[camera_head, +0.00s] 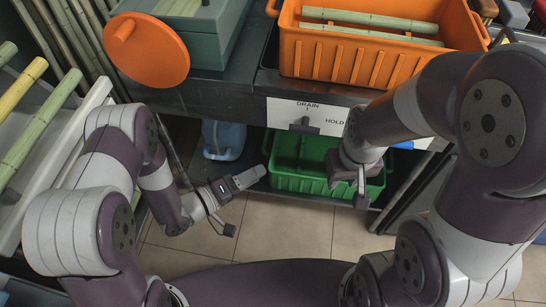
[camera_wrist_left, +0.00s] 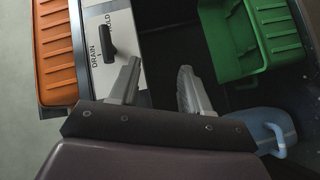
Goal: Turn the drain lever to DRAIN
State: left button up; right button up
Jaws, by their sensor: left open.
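The drain lever (camera_head: 304,126) is a small dark handle on the white panel (camera_head: 282,112) marked DRAIN and HOLD, on the front edge of the bench. It also shows in the left wrist view (camera_wrist_left: 107,42), beside the panel's DRAIN and HOLD words. Its handle lies roughly along the panel's length; I cannot tell exactly which mark it points to. My left gripper (camera_head: 250,180) is open and empty, below and left of the lever, apart from it. In the left wrist view its fingers (camera_wrist_left: 158,80) are spread. My right gripper (camera_head: 362,192) hangs right of the lever; its jaws are unclear.
An orange crate (camera_head: 330,62) with green cane stands on the bench above the panel. A green bin (camera_head: 300,181) and a blue jug (camera_head: 222,140) sit on the shelf below. An orange disc (camera_head: 146,50) is at the upper left. Tiled floor is open in front.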

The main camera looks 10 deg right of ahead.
aim_at(305, 124)
pick_arm(q)
notch_tip(305, 124, up, 6)
jog(key=n+t+h, duration=0.1)
jog(key=n+h, duration=0.1)
jog(key=h, duration=0.1)
jog(key=b+x, duration=0.2)
jog(key=x, duration=1.1)
pick_arm(e)
jog(key=shift+f, duration=0.8)
pick_arm(q)
jog(key=shift+a+r, duration=0.1)
jog(key=shift+r, duration=0.05)
jog(key=shift+c, duration=0.3)
grip_shut()
pick_arm(e)
jog(key=shift+r, duration=0.1)
